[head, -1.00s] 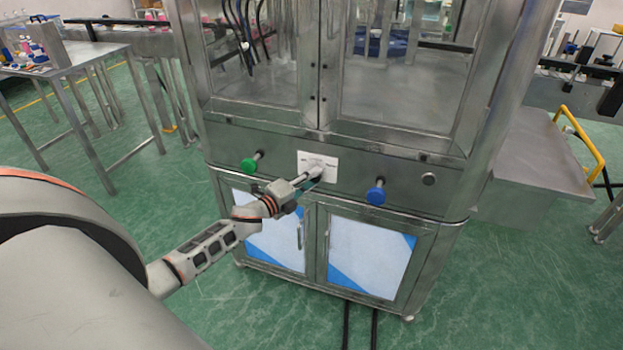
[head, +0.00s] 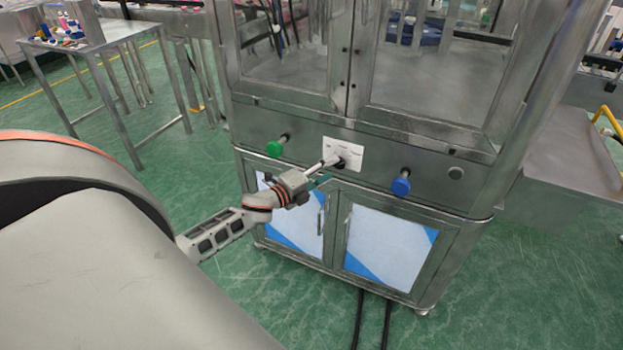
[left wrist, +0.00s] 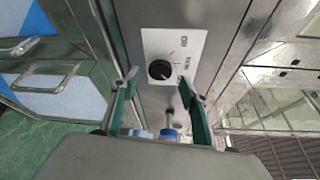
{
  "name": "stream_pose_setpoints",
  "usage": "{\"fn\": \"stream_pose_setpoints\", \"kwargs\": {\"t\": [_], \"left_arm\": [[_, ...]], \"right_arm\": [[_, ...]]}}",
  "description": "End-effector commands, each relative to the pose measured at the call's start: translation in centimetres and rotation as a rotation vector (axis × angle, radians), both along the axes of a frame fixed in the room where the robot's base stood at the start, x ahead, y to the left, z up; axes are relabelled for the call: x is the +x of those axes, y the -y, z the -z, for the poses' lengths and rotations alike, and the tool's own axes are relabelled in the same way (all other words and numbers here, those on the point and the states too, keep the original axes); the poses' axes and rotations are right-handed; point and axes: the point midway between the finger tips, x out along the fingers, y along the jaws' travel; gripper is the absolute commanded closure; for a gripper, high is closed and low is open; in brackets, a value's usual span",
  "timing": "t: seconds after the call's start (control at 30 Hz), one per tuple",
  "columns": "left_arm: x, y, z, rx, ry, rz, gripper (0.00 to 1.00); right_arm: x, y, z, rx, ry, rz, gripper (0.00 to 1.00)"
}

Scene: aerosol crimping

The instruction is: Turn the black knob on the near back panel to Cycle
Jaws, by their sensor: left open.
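The black knob (left wrist: 160,70) sits on a white label plate (left wrist: 172,56) on the panel. In the left wrist view it lies between and beyond my open green fingers. I cannot tell whether they touch it. Small lettering and tick marks lie beside it, too small to read surely, and I cannot tell where the knob points. In the head view the label plate (head: 343,152) shows at the middle of the steel panel, with my left gripper (head: 328,166) in front of its lower left part and partly covering the knob. My right gripper is out of view.
A green button (head: 275,148) stands out left of the label, a blue one (head: 401,187) right of it. Cabinet doors with handles (head: 321,221) lie below and the glazed housing above. A steel table (head: 95,48) stands at the left.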

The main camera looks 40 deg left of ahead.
Motion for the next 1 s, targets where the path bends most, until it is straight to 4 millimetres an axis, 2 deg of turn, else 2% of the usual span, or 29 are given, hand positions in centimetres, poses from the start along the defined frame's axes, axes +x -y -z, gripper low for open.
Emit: {"fn": "stream_pose_setpoints", "kwargs": {"t": [0.03, 0.2, 0.43, 0.6, 1.0], "left_arm": [[-1.1, -0.2, 0.1, 0.0, -0.003, 0.0, 0.55], [-4.1, -0.6, -0.1, 0.0, -0.003, -0.001, 0.55], [-7.0, -1.0, -0.5, -0.001, -0.001, 0.001, 0.55], [-7.9, -1.2, -0.7, 0.0, 0.0, 0.0, 0.55], [-7.9, -1.2, -0.7, 0.0, 0.0, 0.0, 0.55]], "right_arm": [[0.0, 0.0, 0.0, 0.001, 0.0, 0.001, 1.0], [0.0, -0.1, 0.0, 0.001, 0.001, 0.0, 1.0], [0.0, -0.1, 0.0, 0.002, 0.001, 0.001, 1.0], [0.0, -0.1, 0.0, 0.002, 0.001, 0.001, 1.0], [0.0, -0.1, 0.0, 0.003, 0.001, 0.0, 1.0]]}}
